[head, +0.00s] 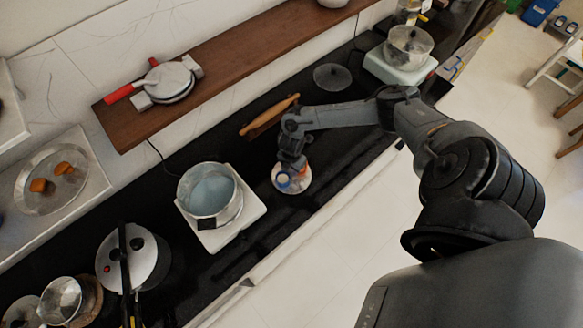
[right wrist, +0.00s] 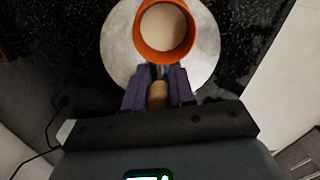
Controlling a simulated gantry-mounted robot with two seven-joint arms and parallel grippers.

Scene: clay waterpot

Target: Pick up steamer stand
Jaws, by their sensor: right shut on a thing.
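My right gripper (head: 290,168) reaches down over a round metal plate (head: 303,184) on the black counter. In the right wrist view its purple fingers (right wrist: 158,76) are closed on a tan handle-like piece (right wrist: 157,96). This piece lies right beside an orange-rimmed cup (right wrist: 142,42) with a pale inside. The cup is over the same metal plate (right wrist: 208,65); I cannot tell whether it touches it. No part is clearly recognisable as the steamer stand. My left gripper is not in view.
A pot (head: 208,190) on a white burner (head: 245,222) stands to the left. A wooden rolling pin (head: 268,115) and a dark lid (head: 332,77) lie behind. A white scale-like base (head: 400,70) carries a glass bowl. The counter's front edge is close.

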